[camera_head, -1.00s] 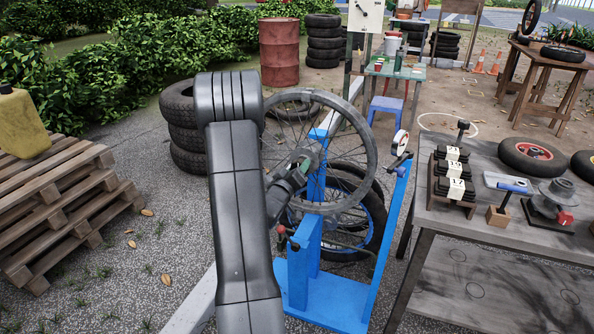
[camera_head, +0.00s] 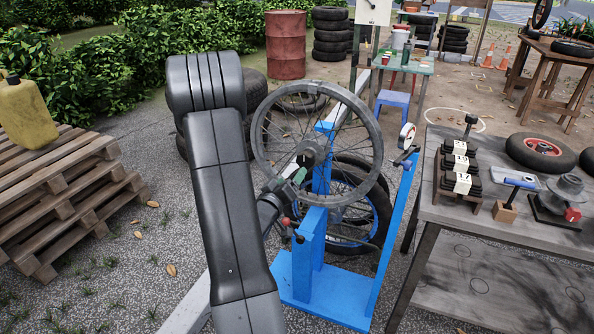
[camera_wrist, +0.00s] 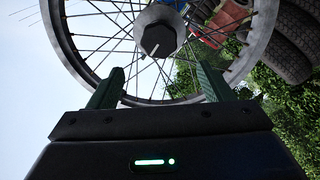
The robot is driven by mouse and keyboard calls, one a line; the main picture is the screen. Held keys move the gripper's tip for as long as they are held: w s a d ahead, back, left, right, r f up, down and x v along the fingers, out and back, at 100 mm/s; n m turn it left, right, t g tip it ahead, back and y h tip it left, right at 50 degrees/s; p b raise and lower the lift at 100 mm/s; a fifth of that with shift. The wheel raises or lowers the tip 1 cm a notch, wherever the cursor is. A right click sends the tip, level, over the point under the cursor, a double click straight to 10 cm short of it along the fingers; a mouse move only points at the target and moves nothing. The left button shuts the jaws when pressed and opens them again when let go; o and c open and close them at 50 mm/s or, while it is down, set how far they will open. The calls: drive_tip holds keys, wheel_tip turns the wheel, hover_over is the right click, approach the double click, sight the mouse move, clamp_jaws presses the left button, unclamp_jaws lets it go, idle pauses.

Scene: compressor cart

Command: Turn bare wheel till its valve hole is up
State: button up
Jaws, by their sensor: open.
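The bare wheel (camera_head: 377,150) is a grey rim with thin spokes and a dark hub (camera_head: 312,153), mounted upright on a blue stand (camera_head: 307,262). My gripper (camera_head: 298,177) is at the wheel's lower left, just below the hub in the picture. In the wrist view my gripper (camera_wrist: 158,85) is open, its two green fingers apart and nothing held between them. The hub (camera_wrist: 160,32) shows above the fingers, and the wheel's rim (camera_wrist: 58,25) curves down behind them. Contact with rim or spokes cannot be told. I cannot make out the valve hole.
A workbench (camera_head: 440,215) with several black numbered blocks and a red-hubbed wheel (camera_head: 541,150) stands at right. A dial gauge (camera_head: 407,136) tops the stand's right post. A wheel with a blue rim (camera_head: 350,243) is behind the stand. Wooden pallets (camera_head: 80,190) are at left.

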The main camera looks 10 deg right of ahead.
sight(303, 161)
drive_tip(key=v, duration=0.3)
drive_tip(key=shift+s+a, duration=0.1)
drive_tip(key=shift+s, duration=0.15)
drive_tip(key=x, duration=1.3)
drive_tip(key=shift+w+d, duration=0.25)
drive_tip(key=shift+w, duration=0.1)
